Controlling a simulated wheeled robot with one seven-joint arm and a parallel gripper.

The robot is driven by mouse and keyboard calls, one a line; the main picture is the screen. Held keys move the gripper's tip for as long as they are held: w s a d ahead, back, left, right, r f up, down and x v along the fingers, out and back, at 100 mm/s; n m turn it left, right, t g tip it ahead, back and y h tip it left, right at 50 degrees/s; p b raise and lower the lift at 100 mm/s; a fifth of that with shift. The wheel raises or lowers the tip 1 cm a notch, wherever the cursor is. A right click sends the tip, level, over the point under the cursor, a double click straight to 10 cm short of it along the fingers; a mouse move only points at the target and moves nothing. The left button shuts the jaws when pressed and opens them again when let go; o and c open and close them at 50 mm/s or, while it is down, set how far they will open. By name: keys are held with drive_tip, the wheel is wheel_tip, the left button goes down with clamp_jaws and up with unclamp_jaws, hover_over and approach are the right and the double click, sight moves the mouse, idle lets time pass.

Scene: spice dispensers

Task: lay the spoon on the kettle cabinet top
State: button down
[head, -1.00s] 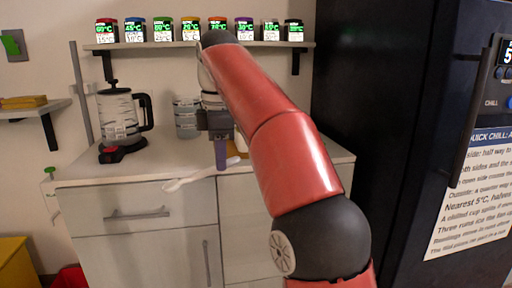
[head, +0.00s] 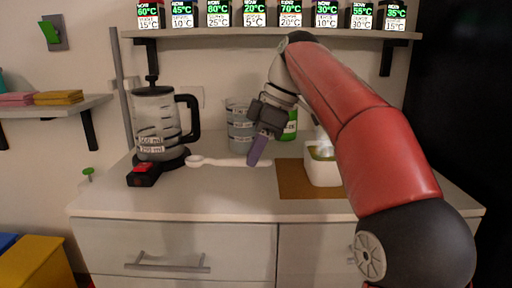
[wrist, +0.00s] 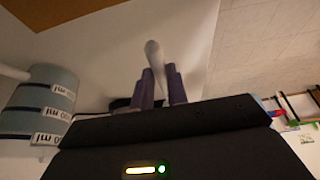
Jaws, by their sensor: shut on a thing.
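The white spoon (head: 222,162) shows in the head view over the kettle cabinet top (head: 180,198), its bowl pointing left toward the kettle's base. My gripper (head: 257,152) is shut on the spoon's handle near its right end, fingers pointing down. In the wrist view the spoon (wrist: 153,52) runs away from me between the purple fingers of my gripper (wrist: 161,82). I cannot tell whether the spoon touches the top or hangs just above it.
The kettle (head: 157,122) stands left of the spoon, a measuring jug (head: 239,126) behind it. A brown mat (head: 300,184) with a white container (head: 323,171) lies right. The front strip of the top is clear. A shelf (head: 230,33) with labelled dispensers runs above.

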sight(256, 189)
wheel_tip(256, 189, down, 3)
drive_tip(key=shift+s+f, duration=0.1)
drive_tip(key=shift+f, duration=0.1)
drive_tip(key=shift+f+b, duration=0.9)
drive_tip(key=shift+b, duration=0.1)
drive_tip(key=c, duration=1.3)
unclamp_jaws()
drive_tip(key=p+v, duration=0.2)
drive_tip(key=v, duration=0.5)
drive_tip(key=shift+d+r, duration=0.2)
drive_tip(key=shift+r, duration=0.2)
